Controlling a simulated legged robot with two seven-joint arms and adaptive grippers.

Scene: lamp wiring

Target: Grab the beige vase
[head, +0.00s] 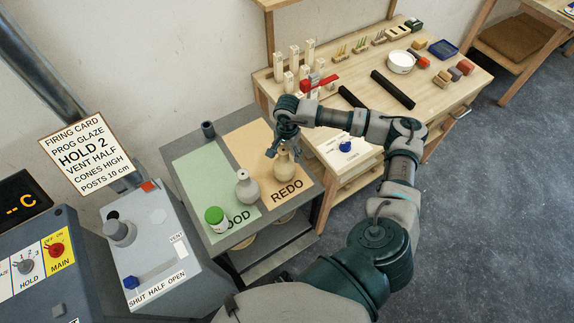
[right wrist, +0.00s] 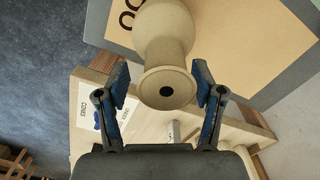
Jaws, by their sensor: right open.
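The beige vase (head: 284,166) stands upright on the orange REDO half of the small table's top. In the right wrist view the vase (right wrist: 164,40) shows its round body, narrow neck and flared rim with a dark hole. My right gripper (head: 285,148) is over the top of the vase. In the right wrist view its two blue-padded fingers (right wrist: 162,80) are spread on either side of the rim and neck, with gaps visible on both sides. It is open and holds nothing. My left gripper is not in view.
A greyish vase (head: 247,187) and a green-lidded jar (head: 215,219) stand on the green half, left of the beige vase. A dark cup (head: 208,130) is at the back. A wooden bench (head: 440,100) with posts, bars and a white bowl (head: 401,62) is at the right.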

